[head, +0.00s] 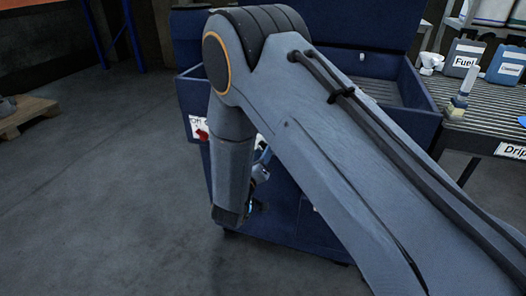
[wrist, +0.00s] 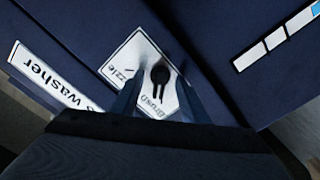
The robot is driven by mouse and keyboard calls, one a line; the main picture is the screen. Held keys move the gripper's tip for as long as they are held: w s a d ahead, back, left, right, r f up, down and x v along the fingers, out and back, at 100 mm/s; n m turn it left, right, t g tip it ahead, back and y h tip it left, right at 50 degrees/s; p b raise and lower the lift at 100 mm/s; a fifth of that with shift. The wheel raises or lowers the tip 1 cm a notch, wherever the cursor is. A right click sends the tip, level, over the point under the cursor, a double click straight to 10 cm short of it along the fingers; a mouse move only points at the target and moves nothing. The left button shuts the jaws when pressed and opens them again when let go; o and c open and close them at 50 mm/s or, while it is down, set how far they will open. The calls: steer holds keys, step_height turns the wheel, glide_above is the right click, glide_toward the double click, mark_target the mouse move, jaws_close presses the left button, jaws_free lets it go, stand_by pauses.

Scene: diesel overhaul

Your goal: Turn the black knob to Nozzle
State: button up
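The black knob (wrist: 160,74) sits on a white label plate (wrist: 135,58) on a dark blue panel in the wrist view. The plate reads "Brush" below the knob and "...zzle" to its left, the rest of that word being covered. The knob's narrow end points down in the picture, toward "Brush". My gripper (wrist: 160,100) is open, its two blurred fingers left and right of the knob's lower end. I cannot tell whether they touch it. In the head view my arm hides the knob and most of the gripper.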

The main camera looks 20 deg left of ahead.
steer(key=c, duration=0.8)
steer(key=m, duration=0.5)
steer(key=m+b, duration=0.1)
steer(key=m, duration=1)
steer(key=shift+d+b, duration=0.3)
steer(key=o, duration=1.5)
steer(key=shift+o, duration=0.2)
